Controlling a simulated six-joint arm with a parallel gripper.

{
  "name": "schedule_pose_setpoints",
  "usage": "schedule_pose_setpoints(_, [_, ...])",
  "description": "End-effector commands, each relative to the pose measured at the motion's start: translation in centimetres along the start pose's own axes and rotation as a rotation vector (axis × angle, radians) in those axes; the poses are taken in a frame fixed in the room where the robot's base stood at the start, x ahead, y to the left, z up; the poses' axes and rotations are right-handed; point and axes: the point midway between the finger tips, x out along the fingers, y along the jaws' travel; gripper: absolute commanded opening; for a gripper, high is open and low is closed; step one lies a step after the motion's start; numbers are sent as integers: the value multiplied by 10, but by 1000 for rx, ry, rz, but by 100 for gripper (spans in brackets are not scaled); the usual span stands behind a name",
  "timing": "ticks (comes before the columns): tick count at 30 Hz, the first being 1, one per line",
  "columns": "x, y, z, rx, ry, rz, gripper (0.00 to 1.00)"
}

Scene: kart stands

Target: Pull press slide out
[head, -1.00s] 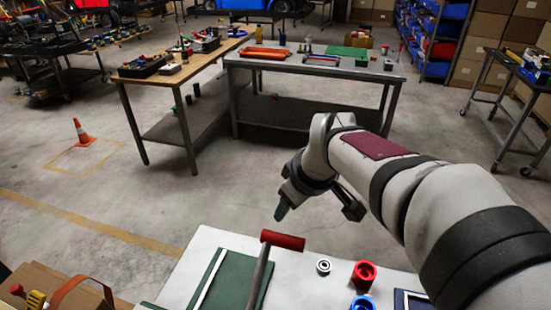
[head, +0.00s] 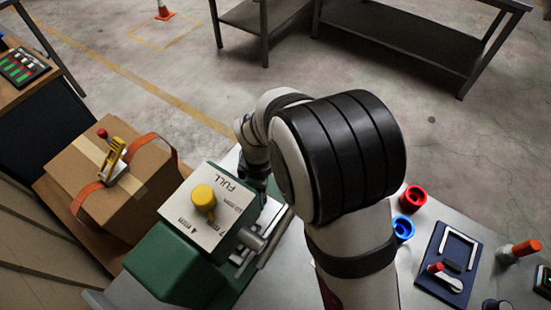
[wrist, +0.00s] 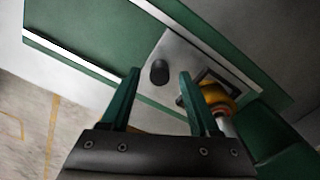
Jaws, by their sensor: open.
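The green press (head: 165,265) stands at the lower left of the head view, with a yellow knob (head: 204,197) on its white marked plate. Its slide (head: 270,212), a pale metal plate, shows beside it, partly hidden by my arm. In the wrist view the slide (wrist: 172,112) carries a short black knob (wrist: 159,72). My gripper (wrist: 159,78) is open, its green fingers on either side of the black knob in the picture. I cannot tell whether the knob is between the fingertips or beyond them. A yellow part (wrist: 217,94) sits close to the right finger.
A cardboard box (head: 110,180) with an orange strap stands left of the press. Red (head: 413,197) and blue (head: 402,229) rings and a dark blue tray (head: 432,283) lie on the table right of my arm. Open floor lies behind.

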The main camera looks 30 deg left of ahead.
Motion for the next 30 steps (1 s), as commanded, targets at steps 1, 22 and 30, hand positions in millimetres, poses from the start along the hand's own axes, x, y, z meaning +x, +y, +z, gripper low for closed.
schedule_pose_setpoints(1, [7, 0, 0, -1, -1, -2, 62])
schedule_pose_setpoints(22, [20, 1, 0, 1, 1, 2, 17])
schedule_pose_setpoints(30, [20, 1, 0, 0, 1, 2, 0])
